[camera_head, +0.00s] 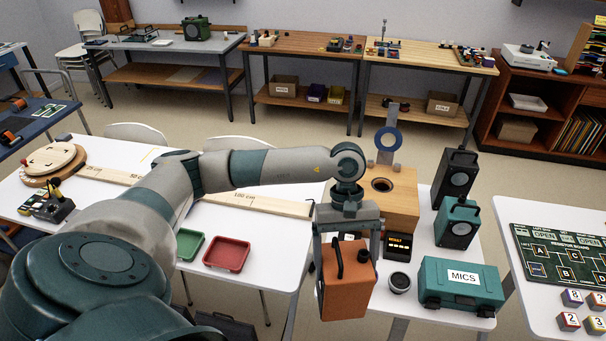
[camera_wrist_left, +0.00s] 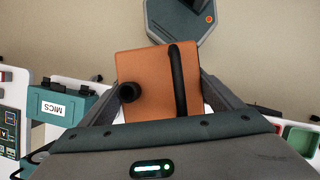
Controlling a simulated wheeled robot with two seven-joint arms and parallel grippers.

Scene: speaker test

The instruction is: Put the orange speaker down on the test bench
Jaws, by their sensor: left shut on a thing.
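The orange speaker (camera_head: 346,287) hangs upright in my left gripper (camera_head: 345,250), in front of the white test bench's near edge in the head view. The left gripper is shut on it. In the left wrist view the orange speaker (camera_wrist_left: 155,72) shows its top, with a black handle and a black knob, between the two fingers (camera_wrist_left: 170,95). The test bench (camera_head: 418,262) is the white table at centre right. The speaker's underside is hidden, and I cannot tell its height above the bench. My right gripper is not in view.
On the bench stand a teal MICS case (camera_head: 460,286), a teal speaker (camera_head: 456,223), a black speaker (camera_head: 454,178), a wooden block (camera_head: 391,199), a RESULT display (camera_head: 397,246) and a small round black-rimmed item (camera_head: 399,282). Green (camera_head: 188,244) and red (camera_head: 227,254) trays lie on the left table.

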